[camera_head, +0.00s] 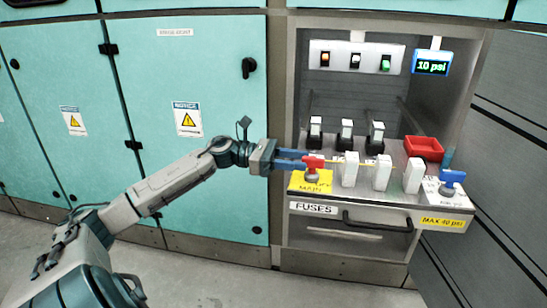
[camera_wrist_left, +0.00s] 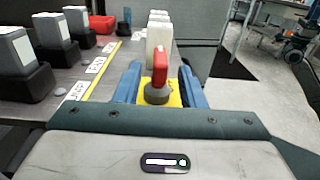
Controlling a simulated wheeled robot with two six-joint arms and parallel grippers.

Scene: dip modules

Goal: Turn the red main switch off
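The red main switch (camera_head: 314,163) is a red handle on a grey round base, on a yellow plate (camera_head: 318,186) marked MAIN at the left front of the shelf. My left gripper (camera_head: 298,160) reaches it from the left with its blue fingers level. In the left wrist view the red handle (camera_wrist_left: 160,66) stands upright between the two fingers (camera_wrist_left: 160,82), with a visible gap on each side, so the gripper is open. The handle's contact with either finger does not show.
White fuse blocks (camera_head: 382,172) stand in a row right of the switch. Black-based modules (camera_head: 346,133) stand behind, with a red tray (camera_head: 424,148) to their right. A blue-handled knob (camera_head: 453,178) is at the right front. A display (camera_head: 432,65) reads 10 psi.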

